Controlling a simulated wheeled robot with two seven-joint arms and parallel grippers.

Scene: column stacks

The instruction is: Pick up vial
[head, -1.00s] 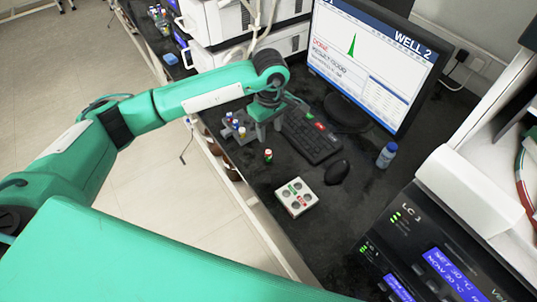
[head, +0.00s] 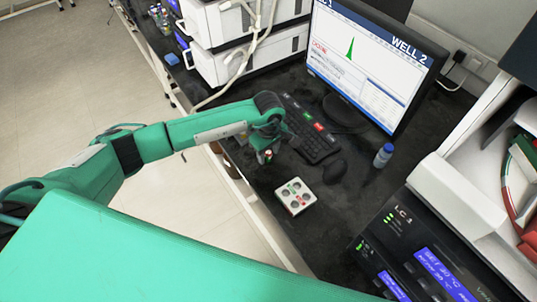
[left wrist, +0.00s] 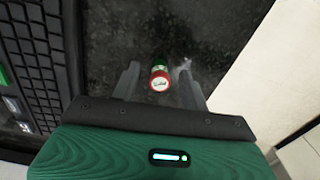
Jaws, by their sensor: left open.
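The vial (left wrist: 159,78) has a red-rimmed cap with a pale top and a green body. It stands on the dark bench. In the left wrist view it is between the two grey fingers of my left gripper (left wrist: 160,82), which are apart, with a gap on each side. In the head view the vial (head: 268,155) is mostly hidden by my left gripper (head: 264,153), which points down over it. My right gripper is not in view.
A white tray (head: 305,203) with several round wells lies in front of the gripper. The bench's front edge is close by on the left.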

